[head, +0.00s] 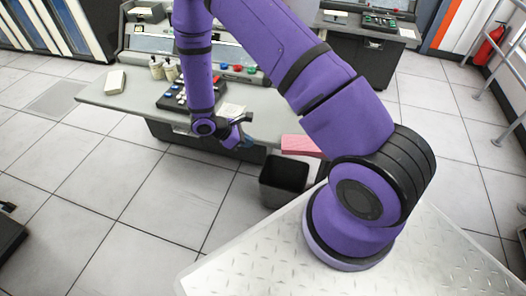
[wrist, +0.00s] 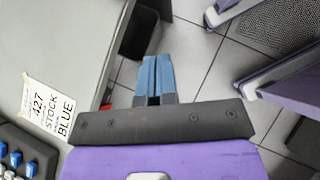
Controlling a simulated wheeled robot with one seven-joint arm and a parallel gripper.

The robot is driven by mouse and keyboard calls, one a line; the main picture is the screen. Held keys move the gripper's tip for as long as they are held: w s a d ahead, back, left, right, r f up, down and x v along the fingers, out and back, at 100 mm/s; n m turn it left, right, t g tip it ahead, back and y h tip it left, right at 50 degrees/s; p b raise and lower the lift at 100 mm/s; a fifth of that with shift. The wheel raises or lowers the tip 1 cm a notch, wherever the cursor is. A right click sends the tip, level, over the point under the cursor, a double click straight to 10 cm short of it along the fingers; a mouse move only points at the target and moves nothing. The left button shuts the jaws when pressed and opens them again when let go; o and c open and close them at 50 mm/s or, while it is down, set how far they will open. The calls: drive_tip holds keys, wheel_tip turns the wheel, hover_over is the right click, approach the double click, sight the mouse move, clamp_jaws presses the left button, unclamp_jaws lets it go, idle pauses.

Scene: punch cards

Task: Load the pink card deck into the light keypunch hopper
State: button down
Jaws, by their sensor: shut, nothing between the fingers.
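The pink card deck (head: 298,145) lies just right of the desk's front right corner in the head view, its right end close to my arm link. What carries it is mostly hidden. My gripper (head: 246,143) is to the left of the deck, apart from it, near the desk's front edge. In the wrist view its two blue fingers (wrist: 154,78) are together with nothing between them. The light keypunch (head: 150,42) stands at the back of the grey desk (head: 112,100), partly hidden by my arm. I cannot make out its hopper clearly.
A dark bin (head: 284,178) stands on the floor below the deck. A darker machine (head: 365,50) stands behind.

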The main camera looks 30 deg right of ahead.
approach(283, 149)
drive_tip(key=a+f+x, duration=0.1)
drive_tip(key=x, duration=0.6)
drive_tip(key=shift+w, duration=0.15)
drive_tip(key=shift+s+d, duration=0.2)
drive_tip(key=shift+d, duration=0.35)
drive_tip(key=shift+s+d, duration=0.15)
drive_tip(key=shift+d, duration=0.4)
drive_tip(key=shift+a, duration=0.15)
